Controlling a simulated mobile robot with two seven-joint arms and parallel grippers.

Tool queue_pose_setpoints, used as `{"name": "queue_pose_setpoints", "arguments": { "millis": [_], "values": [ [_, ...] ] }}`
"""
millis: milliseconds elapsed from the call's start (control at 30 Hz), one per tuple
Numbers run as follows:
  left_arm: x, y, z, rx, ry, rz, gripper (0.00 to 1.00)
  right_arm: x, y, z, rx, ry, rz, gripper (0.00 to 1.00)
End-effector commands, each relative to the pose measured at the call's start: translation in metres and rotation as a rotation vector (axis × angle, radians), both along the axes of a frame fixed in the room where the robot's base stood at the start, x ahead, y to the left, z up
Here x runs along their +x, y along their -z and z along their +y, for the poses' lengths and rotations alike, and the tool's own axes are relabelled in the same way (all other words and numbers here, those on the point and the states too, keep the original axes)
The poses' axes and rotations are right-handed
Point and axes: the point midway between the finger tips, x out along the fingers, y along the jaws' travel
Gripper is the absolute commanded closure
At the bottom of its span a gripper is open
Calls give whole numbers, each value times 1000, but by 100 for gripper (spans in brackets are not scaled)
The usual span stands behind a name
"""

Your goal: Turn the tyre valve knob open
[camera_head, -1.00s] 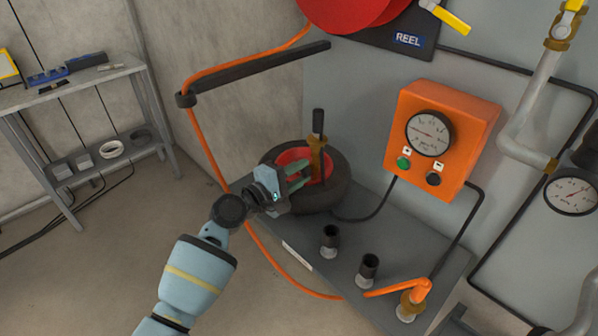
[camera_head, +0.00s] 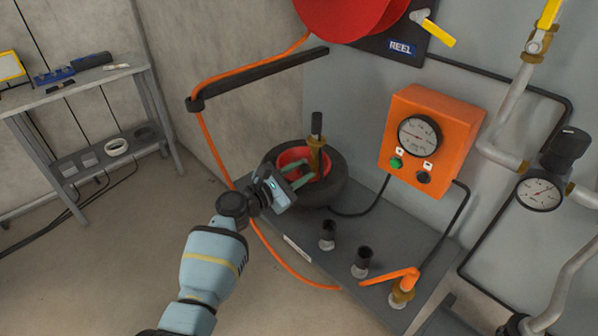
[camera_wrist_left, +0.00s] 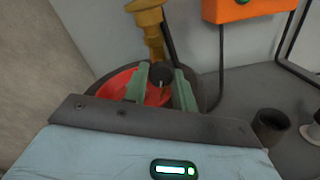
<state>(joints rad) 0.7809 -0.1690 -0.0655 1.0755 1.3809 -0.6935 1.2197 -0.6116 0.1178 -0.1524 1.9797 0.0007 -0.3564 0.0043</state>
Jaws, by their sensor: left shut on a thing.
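The tyre (camera_head: 335,190) lies on the grey bench with a red rim (camera_head: 290,158) inside it. A brass valve fitting (camera_head: 315,158) with a black upper part (camera_head: 316,124) stands at the tyre; the brass also shows in the left wrist view (camera_wrist_left: 150,30). The small dark round knob (camera_wrist_left: 160,74) sits below the brass, between my fingers. My left gripper (camera_head: 301,177) reaches in from the left over the tyre's near side. Its green fingers (camera_wrist_left: 160,86) are shut on the knob, one on each side. In the head view the knob is hard to make out. My right gripper is not in view.
An orange box (camera_head: 432,140) with a gauge and two buttons is on the wall behind. Black-topped posts (camera_head: 327,235) and an orange-handled brass valve (camera_head: 400,290) stand on the bench. An orange hose (camera_head: 212,150) hangs left of the tyre. Pipes run at the right.

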Motion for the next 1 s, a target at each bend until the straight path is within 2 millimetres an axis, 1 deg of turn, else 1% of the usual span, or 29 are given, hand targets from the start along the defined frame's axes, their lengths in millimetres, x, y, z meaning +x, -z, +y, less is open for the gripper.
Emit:
{"name": "queue_pose_setpoints", "arguments": {
  "millis": [100,400,1000],
  "values": [
    [-1,0,-1,-59,2,61,96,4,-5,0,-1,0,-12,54],
    [-1,1,-1,-157,3,160,96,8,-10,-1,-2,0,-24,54],
    [-1,3,-1,-187,3,193,96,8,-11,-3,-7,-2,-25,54]
  ]
}}
